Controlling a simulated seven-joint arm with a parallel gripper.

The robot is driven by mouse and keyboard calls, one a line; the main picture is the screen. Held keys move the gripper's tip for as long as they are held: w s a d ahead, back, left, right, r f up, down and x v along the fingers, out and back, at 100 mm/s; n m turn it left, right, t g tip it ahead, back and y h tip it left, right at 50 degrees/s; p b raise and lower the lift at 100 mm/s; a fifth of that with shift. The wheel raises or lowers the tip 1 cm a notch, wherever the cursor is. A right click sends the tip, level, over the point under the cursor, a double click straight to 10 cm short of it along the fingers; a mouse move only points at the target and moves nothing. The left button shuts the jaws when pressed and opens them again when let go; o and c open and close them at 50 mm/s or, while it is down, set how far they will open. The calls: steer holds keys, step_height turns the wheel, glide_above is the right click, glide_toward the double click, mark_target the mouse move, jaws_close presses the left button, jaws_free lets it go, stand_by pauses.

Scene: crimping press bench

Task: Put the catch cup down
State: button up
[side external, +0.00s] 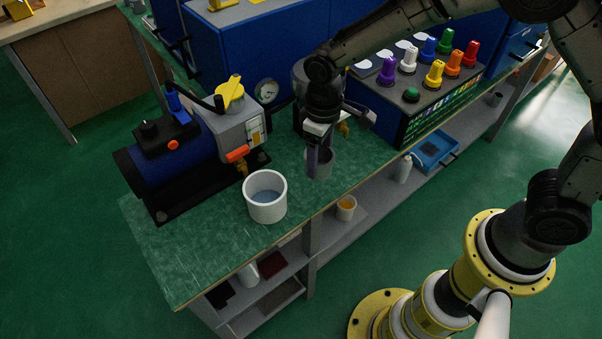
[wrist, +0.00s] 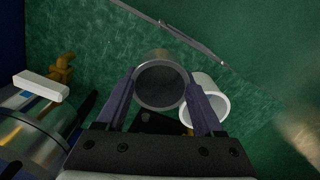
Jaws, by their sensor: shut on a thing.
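The catch cup, a small grey cup (side external: 319,164), is upright between the fingers of my gripper (side external: 320,148) in the side view. In the wrist view its round dark opening (wrist: 161,84) faces the camera, with a finger of my gripper (wrist: 165,98) on each side. My gripper is shut on it. The cup is over the green bench top, close to the front edge. I cannot tell whether its base touches the bench. I see no contents in it.
A white pot (side external: 265,206) with bluish liquid stands to the left. A blue pump (side external: 172,158) with an orange-handled tap stands behind it. Bare bench (side external: 193,245) lies front left.

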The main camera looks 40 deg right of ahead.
steer(key=w+f, duration=0.1)
steer(key=w+a+f, duration=0.1)
steer(key=f, duration=0.1)
steer(key=w+f, duration=0.2)
steer(key=shift+a+f, duration=0.2)
steer(key=shift+a, duration=0.05)
steer(key=shift+f, duration=1.5)
steer(key=shift+f, duration=0.1)
steer(key=o, duration=1.4)
step_height(320, 180, up, 12)
steer(key=shift+r, duration=0.2)
